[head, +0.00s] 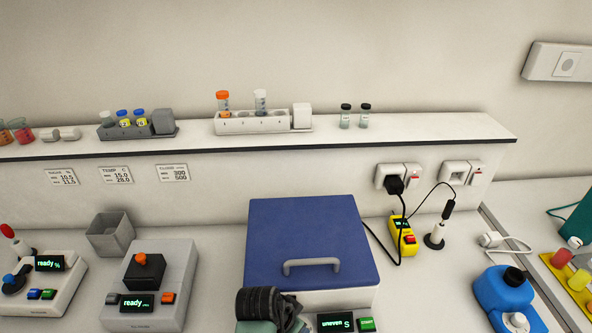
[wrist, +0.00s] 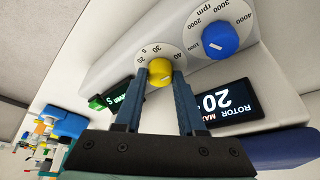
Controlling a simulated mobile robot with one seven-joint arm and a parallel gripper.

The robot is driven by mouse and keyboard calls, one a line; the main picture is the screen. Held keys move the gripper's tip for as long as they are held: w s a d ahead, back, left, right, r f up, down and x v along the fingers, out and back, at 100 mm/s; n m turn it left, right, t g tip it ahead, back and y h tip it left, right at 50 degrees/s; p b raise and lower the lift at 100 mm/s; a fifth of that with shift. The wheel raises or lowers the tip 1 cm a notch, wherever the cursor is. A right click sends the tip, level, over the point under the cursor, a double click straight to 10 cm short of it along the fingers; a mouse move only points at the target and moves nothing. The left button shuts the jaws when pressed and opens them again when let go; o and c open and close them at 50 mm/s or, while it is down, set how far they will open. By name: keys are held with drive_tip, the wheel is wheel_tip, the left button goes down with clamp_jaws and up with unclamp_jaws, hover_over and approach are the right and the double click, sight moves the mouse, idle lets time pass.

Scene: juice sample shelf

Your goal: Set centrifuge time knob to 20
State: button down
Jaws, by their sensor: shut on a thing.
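The centrifuge (head: 340,298) has a closed blue lid (head: 305,235) with a grey handle. In the wrist view its yellow time knob (wrist: 160,71) sits on a white dial marked with numbers including 20, 30 and 40. My gripper (wrist: 160,80) is shut on the yellow knob, one blue finger on each side. A pale pointer line shows on the knob, but I cannot read its setting surely. In the head view my gripper (head: 265,310) is at the centrifuge's front, left of the display (head: 336,323) reading "uneven S"; the knob is hidden there.
A blue rpm knob (wrist: 222,40) is beside the yellow one. The rotor display (wrist: 222,101) is close to one finger. The green START button (head: 367,324) is right of the front display.

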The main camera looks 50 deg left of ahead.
drive_tip(key=shift+n, duration=0.3)
drive_tip(key=n+y+p, duration=0.1)
drive_tip(key=n, duration=0.1)
drive_tip(key=n+y+p, duration=0.1)
drive_tip(key=n, duration=0.1)
drive_tip(key=shift+w+d+r+n+g, duration=0.1)
drive_tip(key=shift+d+n+g, duration=0.1)
drive_tip(key=shift+n+g, duration=0.1)
drive_tip(key=n+g, duration=0.1)
drive_tip(key=n, duration=0.2)
drive_tip(key=n+y, duration=0.1)
drive_tip(key=n, duration=0.2)
drive_tip(key=shift+w+g+y, duration=0.2)
drive_tip(key=shift+g+y, duration=0.1)
drive_tip(key=shift+g, duration=0.1)
drive_tip(key=n+g+b, duration=0.1)
drive_tip(key=n, duration=0.2)
drive_tip(key=n+g+b, duration=0.1)
drive_tip(key=n, duration=0.2)
drive_tip(key=shift+w+d+f+n+g+y+b, duration=0.1)
drive_tip(key=shift+w+f+n+g+y+b, duration=0.1)
drive_tip(key=shift+n+g+y+b, duration=0.15)
drive_tip(key=n+g+b, duration=0.1)
drive_tip(key=n+b, duration=0.2)
drive_tip(key=n, duration=0.1)
drive_tip(key=shift+n+g+h+b, duration=0.45)
drive_tip(key=shift+n+b, duration=0.25)
drive_tip(key=shift+n, duration=0.15)
drive_tip(key=shift+r, duration=0.1)
